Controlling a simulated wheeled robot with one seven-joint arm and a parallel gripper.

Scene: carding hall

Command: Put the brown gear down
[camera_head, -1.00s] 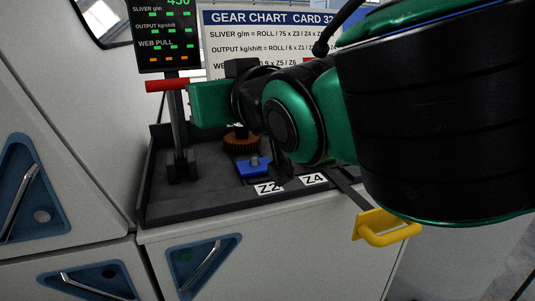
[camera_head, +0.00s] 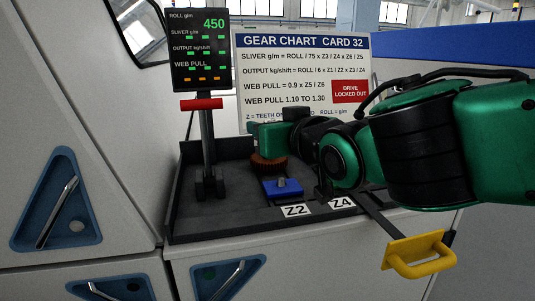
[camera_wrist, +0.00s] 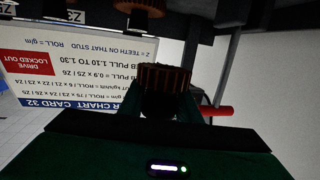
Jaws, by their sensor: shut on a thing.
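My gripper (camera_wrist: 163,108) is shut on a brown toothed gear (camera_wrist: 165,77), which shows between its dark fingers in the wrist view. A brown gear also shows at the top edge of the upside-down wrist view (camera_wrist: 142,8), apart from the held one.
A post with a red bar (camera_head: 201,104) and a display stands left. A gear chart (camera_head: 300,70) stands behind. A yellow handle (camera_head: 418,254) sticks out right.

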